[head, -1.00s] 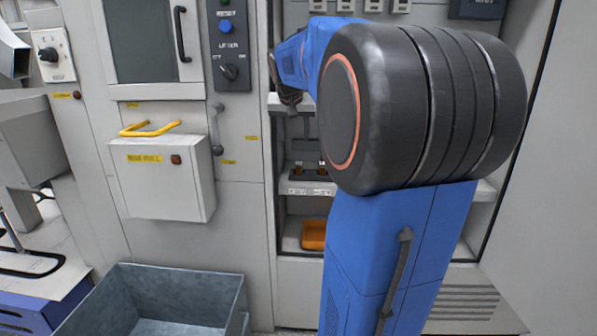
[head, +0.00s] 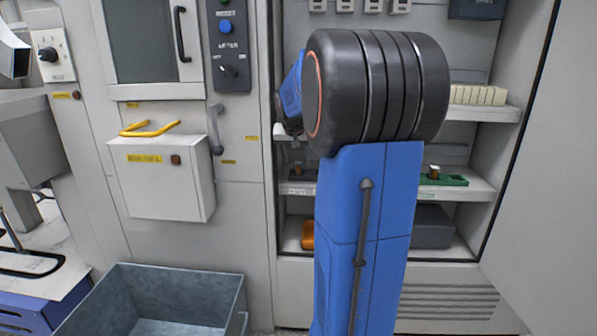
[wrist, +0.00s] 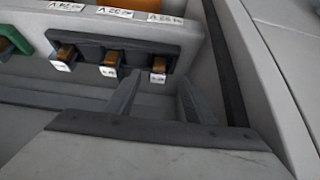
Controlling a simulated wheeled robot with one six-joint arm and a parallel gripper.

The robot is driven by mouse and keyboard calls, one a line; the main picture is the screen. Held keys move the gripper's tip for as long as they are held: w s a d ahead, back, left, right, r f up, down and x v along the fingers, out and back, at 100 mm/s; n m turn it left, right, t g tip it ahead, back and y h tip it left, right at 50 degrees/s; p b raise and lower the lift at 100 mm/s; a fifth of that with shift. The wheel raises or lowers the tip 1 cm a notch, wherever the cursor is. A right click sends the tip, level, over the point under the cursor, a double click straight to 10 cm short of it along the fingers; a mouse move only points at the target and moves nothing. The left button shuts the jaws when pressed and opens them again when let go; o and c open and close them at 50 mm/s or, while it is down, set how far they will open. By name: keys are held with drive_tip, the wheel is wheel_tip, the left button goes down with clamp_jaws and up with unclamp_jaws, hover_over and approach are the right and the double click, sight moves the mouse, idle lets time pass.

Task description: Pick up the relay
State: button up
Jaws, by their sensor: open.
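In the wrist view a dark rack (wrist: 90,43) holds a row of three copper-brown blocks with white labelled faces: left (wrist: 65,55), middle (wrist: 110,65) and right (wrist: 158,68). I cannot tell for sure which of these is the relay. My gripper (wrist: 160,80) is open and empty, its two dark fingers apart, pointing toward the rack near the right block. In the head view the dark rack (head: 300,187) shows partly on the middle shelf; my arm covers the rest of it and most of my gripper.
A green tray with a brown block (head: 435,171) sits on the same shelf, right of my arm. Cream blocks (head: 478,95) stand on the shelf above. A grey box (head: 432,227) and an orange bin (head: 308,235) are below. Cabinet walls enclose the shelves; a grey crate (head: 180,290) stands front left.

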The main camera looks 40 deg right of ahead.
sight(298, 163)
drive_tip(key=x, duration=0.4)
drive_tip(key=shift+s, duration=0.1)
drive_tip(key=c, duration=1.1)
drive_tip(key=shift+c, duration=0.2)
drive_tip(key=shift+r, duration=0.15)
